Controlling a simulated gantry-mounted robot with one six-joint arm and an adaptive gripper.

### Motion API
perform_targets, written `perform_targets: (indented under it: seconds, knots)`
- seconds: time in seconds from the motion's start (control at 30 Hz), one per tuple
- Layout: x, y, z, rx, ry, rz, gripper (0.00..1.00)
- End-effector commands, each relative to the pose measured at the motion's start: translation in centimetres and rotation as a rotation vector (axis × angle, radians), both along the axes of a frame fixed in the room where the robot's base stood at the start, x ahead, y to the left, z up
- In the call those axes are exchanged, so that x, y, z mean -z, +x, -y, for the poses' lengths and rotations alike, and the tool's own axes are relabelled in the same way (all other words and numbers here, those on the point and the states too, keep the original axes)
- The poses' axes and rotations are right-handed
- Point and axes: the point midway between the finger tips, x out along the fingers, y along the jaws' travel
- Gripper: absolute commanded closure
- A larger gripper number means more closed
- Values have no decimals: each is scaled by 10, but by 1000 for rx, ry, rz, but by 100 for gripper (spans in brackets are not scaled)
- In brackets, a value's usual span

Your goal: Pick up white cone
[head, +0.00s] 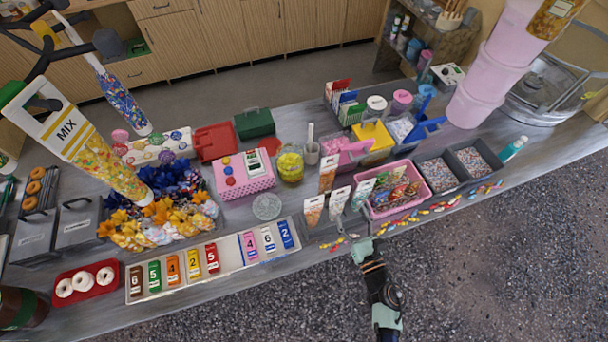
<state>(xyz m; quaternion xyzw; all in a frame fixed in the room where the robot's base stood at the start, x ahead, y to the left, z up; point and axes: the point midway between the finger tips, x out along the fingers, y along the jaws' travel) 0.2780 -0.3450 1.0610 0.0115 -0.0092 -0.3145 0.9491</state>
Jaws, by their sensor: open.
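Several paper cones stand upright near the front edge of the counter, right of the numbered tray. A mostly white cone (338,203) stands between an orange-and-white cone (313,211) and a pale cone with some green (363,193). Another orange-and-white cone (328,174) stands behind them. My gripper (358,244) is open, over the floor side of the counter's front edge, below and slightly right of the white cone. It is apart from the cones. Its finger details are small in this view.
A pink tray of wrapped sweets (374,218) stands right of the cones. Loose sweets (440,205) lie along the front edge. The tray of number cards (223,262) lies to the left. A clear round lid (267,207) is behind it. Open floor lies in front.

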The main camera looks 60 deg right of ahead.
Motion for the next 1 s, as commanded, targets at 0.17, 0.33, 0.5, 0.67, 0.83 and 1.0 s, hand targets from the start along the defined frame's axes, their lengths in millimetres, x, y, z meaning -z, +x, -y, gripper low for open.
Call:
perform_targets:
  seconds: [0.17,0.33,0.5,0.67,0.83,1.0]
  knots:
    - [7,-2,-4,-15,-21,-27,31]
    - [6,13,7,-17,-22,-24,31]
    - [6,22,13,-15,-20,-23,31]
    - [8,44,27,-17,-21,-21,31]
    - [10,61,40,-15,-20,-23,31]
    - [10,63,41,-13,-19,-24,31]
